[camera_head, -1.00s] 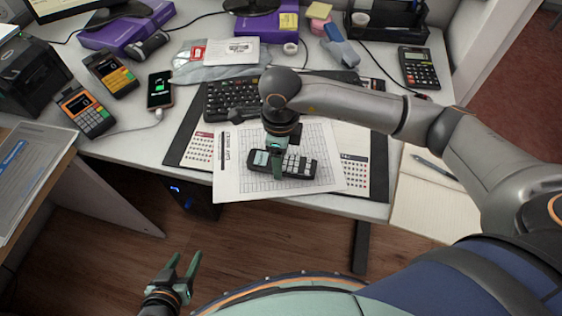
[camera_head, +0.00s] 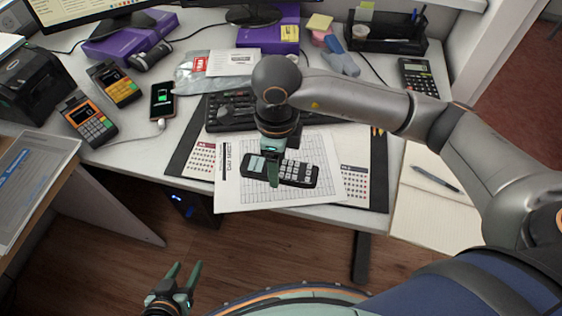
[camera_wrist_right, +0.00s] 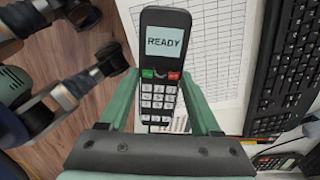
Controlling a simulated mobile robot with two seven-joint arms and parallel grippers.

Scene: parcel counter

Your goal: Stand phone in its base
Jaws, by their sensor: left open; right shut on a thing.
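The phone is a black handset (camera_head: 299,174) with a pale screen and white keys, over the printed sheet at the desk's front. My right gripper (camera_head: 272,174) is shut across it. In the right wrist view the phone (camera_wrist_right: 163,48) lies between the two green fingers (camera_wrist_right: 161,88), its screen reading READY. It seems a little above the sheet, though the gap is hard to judge. My left gripper (camera_head: 184,277) is open and empty, low in front of the desk over the floor. I cannot make out a phone base in either view.
A keyboard (camera_head: 225,113) lies just behind the phone. Two card terminals (camera_head: 88,119), a charging smartphone (camera_head: 162,99) and a label printer (camera_head: 38,84) stand at left. A calculator (camera_head: 424,77) and an organiser (camera_head: 386,38) are at back right. A notebook (camera_head: 434,219) lies at right.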

